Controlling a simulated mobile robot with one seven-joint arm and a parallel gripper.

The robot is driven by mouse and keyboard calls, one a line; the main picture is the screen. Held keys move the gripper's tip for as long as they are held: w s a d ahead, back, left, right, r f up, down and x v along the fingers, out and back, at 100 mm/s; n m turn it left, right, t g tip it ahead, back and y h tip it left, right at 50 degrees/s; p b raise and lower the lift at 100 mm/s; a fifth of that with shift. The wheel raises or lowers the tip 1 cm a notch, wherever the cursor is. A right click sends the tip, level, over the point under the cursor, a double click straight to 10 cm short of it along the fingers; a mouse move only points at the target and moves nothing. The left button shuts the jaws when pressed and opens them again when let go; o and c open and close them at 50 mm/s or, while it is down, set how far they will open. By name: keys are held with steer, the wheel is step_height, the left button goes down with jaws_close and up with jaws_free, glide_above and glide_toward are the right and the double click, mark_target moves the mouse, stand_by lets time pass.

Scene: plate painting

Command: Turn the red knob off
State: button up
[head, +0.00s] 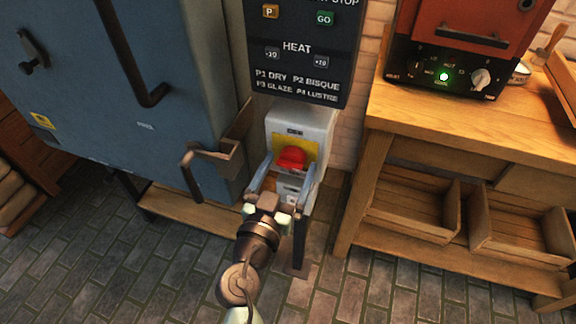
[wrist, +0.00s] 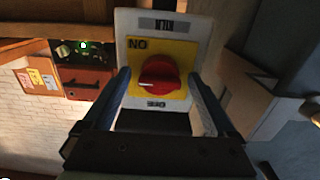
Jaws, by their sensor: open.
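The red knob (head: 291,158) is on a yellow plate on a light grey switch box (head: 314,125) mounted on a post. In the wrist view the red knob (wrist: 160,76) is round with a raised grip, and a white mark on it points left. The yellow plate (wrist: 184,52) carries a label reading "NO" at its upper left; this view looks turned over. My gripper (head: 287,172) is open in front of the box. In the wrist view its two fingers (wrist: 159,80) stand on either side of the knob, with a gap on both sides. I cannot tell the remaining depth.
A dark control panel (head: 297,48) hangs above the box. A large blue-grey kiln (head: 120,110) with a bent handle stands close on the left. A wooden bench (head: 440,115) on the right holds a red oven (head: 470,35) with a green light. Brick floor is open in front.

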steer(key=shift+c, duration=0.3)
steer(key=c, duration=1.3)
steer(key=shift+n, duration=0.4)
steer(key=n+b, duration=0.1)
steer(key=n, duration=0.7)
steer(key=shift+d, duration=0.1)
steer(key=n+p, duration=0.1)
steer(key=n, duration=0.4)
steer(key=shift+r, duration=0.15)
steer(key=shift+n+p, duration=0.65)
steer(key=shift+n, duration=1.35)
